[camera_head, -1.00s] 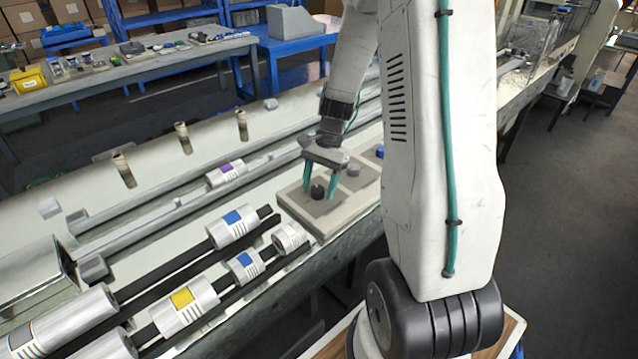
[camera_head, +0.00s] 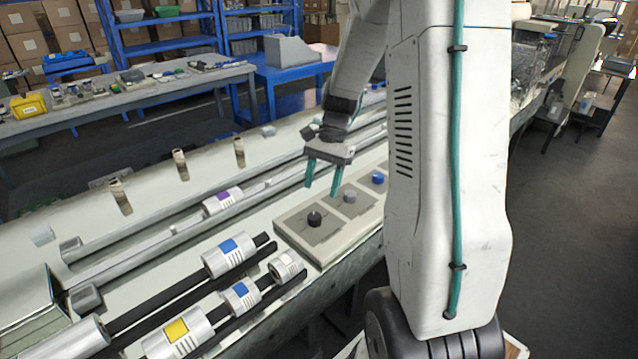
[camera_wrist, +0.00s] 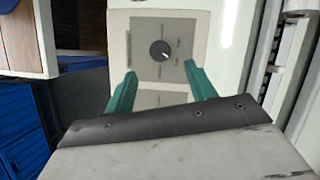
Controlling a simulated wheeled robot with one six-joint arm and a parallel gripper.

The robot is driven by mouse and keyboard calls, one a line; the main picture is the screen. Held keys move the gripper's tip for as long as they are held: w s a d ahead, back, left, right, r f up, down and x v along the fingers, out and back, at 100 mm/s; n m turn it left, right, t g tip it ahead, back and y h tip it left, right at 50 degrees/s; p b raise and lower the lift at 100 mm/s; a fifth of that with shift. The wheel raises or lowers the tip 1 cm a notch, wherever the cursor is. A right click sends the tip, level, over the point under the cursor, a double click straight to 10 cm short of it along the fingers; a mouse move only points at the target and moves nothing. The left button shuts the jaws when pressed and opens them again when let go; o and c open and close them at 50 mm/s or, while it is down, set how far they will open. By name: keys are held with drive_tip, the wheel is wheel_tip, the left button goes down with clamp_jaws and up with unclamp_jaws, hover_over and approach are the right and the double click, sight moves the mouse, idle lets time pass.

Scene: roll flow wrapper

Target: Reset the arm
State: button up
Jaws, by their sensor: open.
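My gripper (camera_head: 322,176) is open and empty, with two green fingers spread apart. In the head view it hangs above the control panel (camera_head: 300,256), apart from the knobs. The panel carries a black knob (camera_head: 315,217), a grey knob (camera_head: 350,195) and a blue knob (camera_head: 378,178). In the wrist view my gripper (camera_wrist: 163,82) points toward the panel, and a black knob (camera_wrist: 160,50) with a pale pointer mark shows beyond the fingertips. Nothing sits between the fingers.
Rolls with blue labels (camera_head: 229,256) and a yellow label (camera_head: 178,335) lie on dark bars left of the panel. Small upright posts (camera_head: 239,152) stand on the machine behind. A workbench (camera_head: 150,93) with small items stands further back. Grey floor is open at the right.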

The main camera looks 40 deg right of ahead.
idle(0.3)
drive_tip(key=s+a+r+n+t+h, duration=0.1)
drive_tip(key=s+a+r+n+h, duration=0.1)
drive_tip(key=s+a+r+n, duration=0.5)
drive_tip(key=s+a+r+n+t+h, duration=0.1)
drive_tip(key=s+a+r+n+h, duration=0.1)
drive_tip(key=s+a+r+n, duration=0.5)
drive_tip(key=s+a, duration=0.4)
drive_tip(key=s, duration=0.2)
drive_tip(key=shift+s+r+n+t, duration=0.3)
drive_tip(key=shift+r, duration=0.05)
